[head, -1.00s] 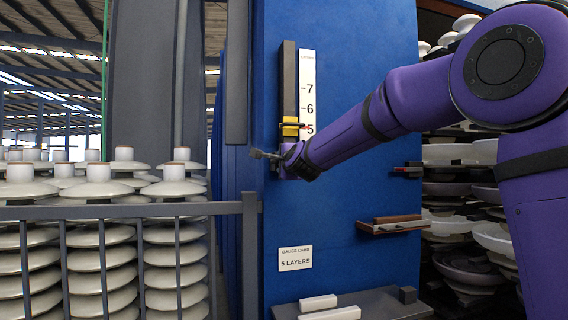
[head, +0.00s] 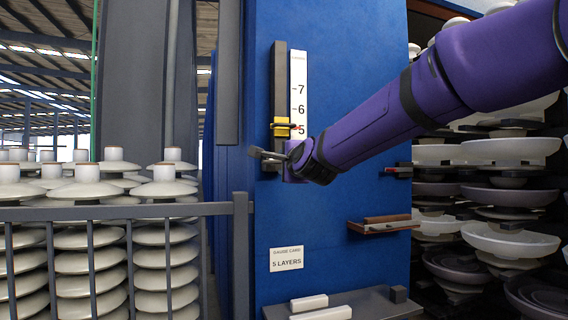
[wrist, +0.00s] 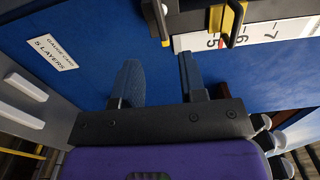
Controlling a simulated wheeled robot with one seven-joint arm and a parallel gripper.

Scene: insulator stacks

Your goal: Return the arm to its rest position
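My purple arm (head: 400,110) reaches in from the upper right across the blue panel. My gripper (head: 262,155) is in front of the panel, just below the yellow slider (head: 281,127) of the gauge. In the wrist view my gripper (wrist: 158,75) has its two fingers apart with nothing between them, and blue panel shows in the gap. The yellow slider also shows in the wrist view (wrist: 231,20), beyond the fingertips and apart from them. The slider's red pointer stands by the 5 on the white scale (head: 298,80).
A gauge card (head: 286,258) on the panel reads 5 layers. A small ledge (head: 384,226) and a grey shelf with white blocks (head: 322,313) jut from the panel. A railing (head: 120,211) fronts insulator stacks at left. Racks of discs (head: 510,190) stand at right.

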